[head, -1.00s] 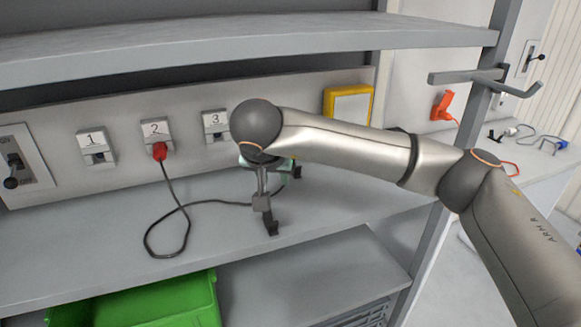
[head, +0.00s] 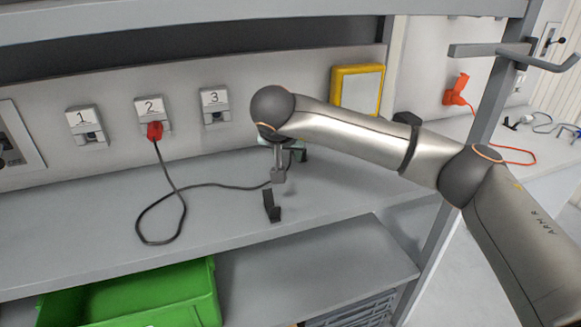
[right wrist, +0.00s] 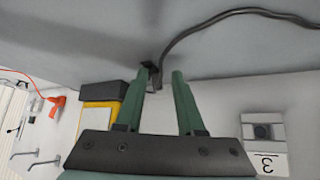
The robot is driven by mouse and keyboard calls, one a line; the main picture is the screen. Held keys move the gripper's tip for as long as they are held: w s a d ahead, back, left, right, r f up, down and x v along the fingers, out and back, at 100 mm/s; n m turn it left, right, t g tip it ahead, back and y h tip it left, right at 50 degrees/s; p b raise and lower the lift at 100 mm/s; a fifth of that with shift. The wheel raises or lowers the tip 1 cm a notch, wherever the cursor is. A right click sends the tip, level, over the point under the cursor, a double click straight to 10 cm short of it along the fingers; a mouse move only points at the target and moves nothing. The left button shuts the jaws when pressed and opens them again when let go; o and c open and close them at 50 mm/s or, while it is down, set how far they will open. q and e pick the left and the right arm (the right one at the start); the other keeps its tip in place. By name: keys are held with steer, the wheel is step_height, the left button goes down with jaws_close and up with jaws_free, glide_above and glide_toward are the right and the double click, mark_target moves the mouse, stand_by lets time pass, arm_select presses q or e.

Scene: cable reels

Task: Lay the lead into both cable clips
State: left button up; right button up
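The black lead (head: 180,207) runs from a red plug (head: 154,131) in socket 2, loops on the shelf and passes right toward my right gripper (head: 290,148). A dark cable clip (head: 271,208) stands on the shelf just in front of that gripper; the lead appears to lie behind it, not in it. In the right wrist view the green fingers (right wrist: 162,75) are apart. A small dark clip-like piece (right wrist: 153,74) shows between their tips, where the lead (right wrist: 210,22) ends from sight. A second clip cannot be made out clearly; my arm hides that area. My left gripper is out of view.
Sockets 1 (head: 87,127) and 3 (head: 215,107) on the back panel are empty. A yellow-framed panel (head: 335,92) is on the wall behind my arm. A green crate (head: 150,298) sits on the lower shelf. A rack post (head: 487,110) stands right. The shelf's left part is clear.

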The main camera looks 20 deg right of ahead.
mark_target(292, 164)
steer(key=shift+x, duration=0.9)
steer(key=shift+w, duration=0.1)
steer(key=shift+w+d+f+b, duration=0.2)
steer(key=shift+w+f+b, duration=0.15)
steer(key=shift+f, duration=0.2)
steer(key=shift+x, duration=0.8)
steer(key=shift+c, duration=0.8)
jaws_close()
steer(key=shift+r, duration=0.15)
